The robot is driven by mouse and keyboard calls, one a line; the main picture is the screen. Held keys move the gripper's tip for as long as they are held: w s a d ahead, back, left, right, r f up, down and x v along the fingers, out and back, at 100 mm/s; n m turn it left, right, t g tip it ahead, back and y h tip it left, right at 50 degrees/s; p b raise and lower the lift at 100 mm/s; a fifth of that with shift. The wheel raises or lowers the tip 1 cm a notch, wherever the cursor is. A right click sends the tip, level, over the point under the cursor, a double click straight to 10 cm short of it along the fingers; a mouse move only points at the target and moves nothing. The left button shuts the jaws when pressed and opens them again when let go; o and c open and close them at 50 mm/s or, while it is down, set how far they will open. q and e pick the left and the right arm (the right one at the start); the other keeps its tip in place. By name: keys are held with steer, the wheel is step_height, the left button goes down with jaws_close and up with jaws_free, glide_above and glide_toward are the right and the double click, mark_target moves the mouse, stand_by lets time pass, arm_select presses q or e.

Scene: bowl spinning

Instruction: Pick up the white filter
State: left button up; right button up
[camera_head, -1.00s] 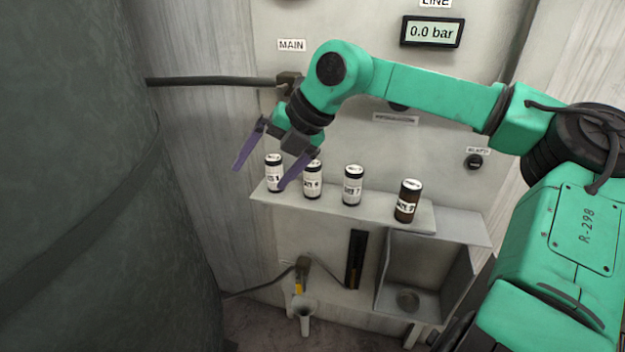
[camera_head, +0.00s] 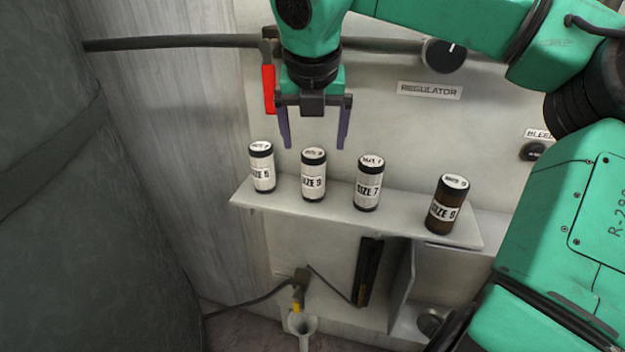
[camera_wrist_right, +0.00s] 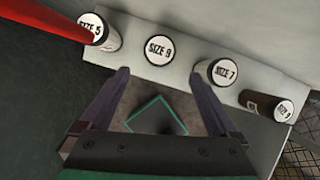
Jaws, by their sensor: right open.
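Three white filters with black caps stand upright on a pale shelf (camera_head: 385,219). From left to right they are one marked SIZE 5 (camera_head: 263,173), one that seems to read SIZE 9 (camera_head: 313,182) and one marked SIZE 7 (camera_head: 367,190). A brown canister (camera_head: 445,213) stands at the right. My right gripper (camera_head: 314,146) is open and empty, fingers pointing down, above the middle-left white filter. In the wrist view that filter's top (camera_wrist_right: 159,48) reads SIZE 9 and lies just beyond and between the fingertips, apart from them. My left gripper is out of view.
A red lever (camera_head: 269,89) hangs beside my right gripper on the left. A regulator knob (camera_head: 444,55) and a panel are behind. A funnel (camera_head: 302,324) and an open box sit below the shelf. A dark rounded bulk (camera_head: 85,200) fills the left.

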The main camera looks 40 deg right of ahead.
mark_target(313, 151)
steer(key=p+x, duration=0.2)
steer(key=x, duration=1.1)
steer(key=shift+w+f+p, duration=0.1)
steer(key=shift+w+p, duration=0.05)
steer(key=shift+p, duration=0.2)
steer(key=c, duration=1.5)
steer(key=shift+a+r+b, duration=0.15)
steer(key=shift+r+b, duration=0.1)
steer(key=shift+b, duration=0.35)
steer(key=r, duration=0.3)
steer(key=r+b, duration=0.1)
steer(key=r, duration=0.2)
steer(key=shift+s+a+r, duration=0.2)
steer(key=shift+s+r, duration=0.05)
steer(key=shift+r, duration=0.05)
steer(key=s+a+b, duration=0.5)
steer(key=s+a, duration=0.5)
steer(key=a, duration=0.5)
steer(key=shift+w+d+p+v, duration=0.1)
steer(key=shift+p+v, duration=0.8)
steer(key=shift+v, duration=0.3)
steer(key=shift+w+d+p+v, duration=0.1)
steer(key=shift+d+p+v, duration=0.05)
steer(key=shift+p+v, duration=0.9)
steer(key=shift+r, duration=0.25)
